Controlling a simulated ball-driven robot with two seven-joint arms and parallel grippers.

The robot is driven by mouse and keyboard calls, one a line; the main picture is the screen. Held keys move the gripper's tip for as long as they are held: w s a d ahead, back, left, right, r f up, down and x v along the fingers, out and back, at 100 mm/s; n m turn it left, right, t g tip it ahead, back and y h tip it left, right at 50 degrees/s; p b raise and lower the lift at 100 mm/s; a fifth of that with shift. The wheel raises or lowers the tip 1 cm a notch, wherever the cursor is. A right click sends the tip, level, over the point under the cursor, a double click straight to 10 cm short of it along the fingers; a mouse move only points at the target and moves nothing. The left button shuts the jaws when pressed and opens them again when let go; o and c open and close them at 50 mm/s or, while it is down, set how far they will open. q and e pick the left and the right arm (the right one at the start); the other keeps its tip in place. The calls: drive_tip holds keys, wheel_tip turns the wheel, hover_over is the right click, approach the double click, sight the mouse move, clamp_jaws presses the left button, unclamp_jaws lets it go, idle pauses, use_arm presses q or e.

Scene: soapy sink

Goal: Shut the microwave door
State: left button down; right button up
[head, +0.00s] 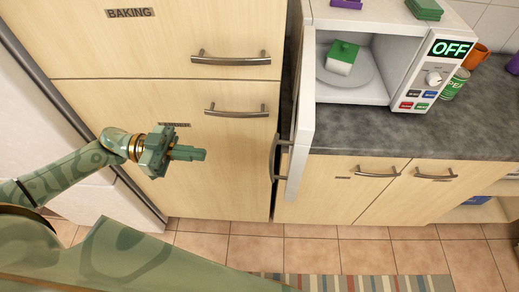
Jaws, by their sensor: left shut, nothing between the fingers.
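The white microwave (407,22) stands on the grey counter with its front towards me. Its door (305,100) is wide open, swung out at the left side of the opening past the counter's front edge, with a dark handle (277,155) on its left face. Inside, a green and white block-like item (342,57) sits on the round plate (327,72). My left gripper (204,154) is shut and empty. It is to the left of the door, apart from it, in front of the wooden cabinet drawers. My right gripper is not in view.
A striped rug (350,283) lies on the tiled floor (300,250). Drawer handles (235,112) stick out behind my left gripper. On the counter (390,132), an orange mug (475,56) and a green can (455,84) stand right of the microwave, which shows "OFF".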

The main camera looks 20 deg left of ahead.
use_arm(q)
drive_tip(key=p+x, duration=0.1)
drive_tip(key=x, duration=1.3)
drive_tip(key=shift+s+p, duration=0.3)
drive_tip(key=shift+s, duration=0.1)
drive_tip(key=shift+d+r, duration=0.1)
drive_tip(key=shift+r, duration=0.1)
